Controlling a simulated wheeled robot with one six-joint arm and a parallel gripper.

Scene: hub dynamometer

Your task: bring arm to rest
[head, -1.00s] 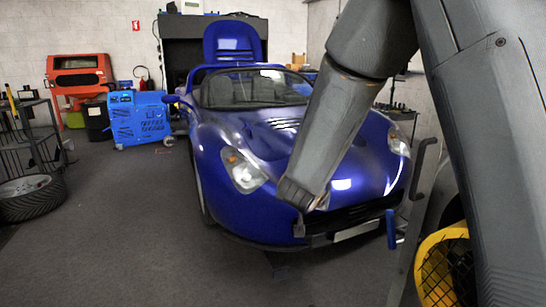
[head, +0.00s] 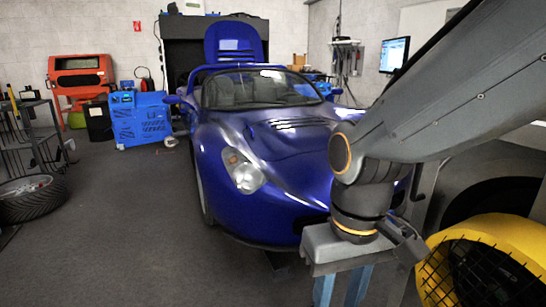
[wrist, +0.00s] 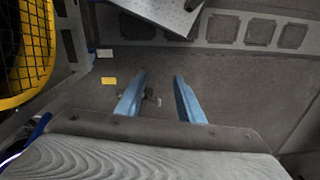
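My arm is bent across the right side of the head view, in front of the blue car's right front. My gripper (head: 341,286) hangs pointing down from the wrist at the lower middle right, and its fingertips run out of the bottom of the head view.
The blue car (head: 265,140) stands just behind my gripper. A yellow-rimmed fan with a black grille (head: 490,250) is close on the right; it also shows in the wrist view (wrist: 38,60). A monitor (head: 394,55) is on the right. Floor at left is open.

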